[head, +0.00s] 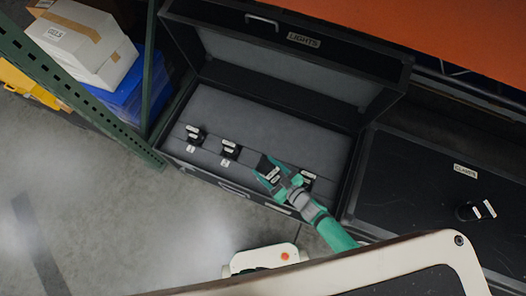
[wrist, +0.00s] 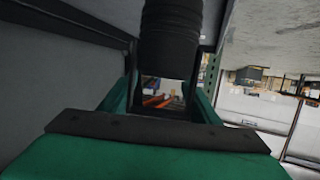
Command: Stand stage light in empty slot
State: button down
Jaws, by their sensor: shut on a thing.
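An open black case labelled LIGHTS (head: 304,40) has a grey foam bed (head: 270,115) with slots along its front. Two black stage lights, one at the left (head: 195,134) and one to its right (head: 229,149), stand in the foam. Another black piece with a white label (head: 308,178) shows to the right of my gripper, partly hidden. My green gripper (head: 271,176) is over the case's front part, shut on a black stage light (head: 266,165). In the wrist view, the ribbed dark body of the held light (wrist: 172,38) sits between my gripper's fingers (wrist: 168,95). The slot below it is hidden.
A closed black case labelled CLAMTS or similar (head: 465,171) stands at the right with a small black item (head: 470,211) on it. A green rack post (head: 80,85) stands at the left, with boxes (head: 82,40) and a blue bin (head: 125,95). The case's raised lid borders the back.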

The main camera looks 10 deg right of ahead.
jog(key=w+f, duration=1)
jog(key=f, duration=0.1)
jog(key=shift+d, duration=0.15)
jog(key=shift+f, duration=0.25)
jog(key=c, duration=0.6)
grip_release()
jog(key=shift+c, duration=0.2)
jog(key=shift+s, duration=0.1)
jog(key=v, duration=1.2)
jog(key=shift+r, duration=0.25)
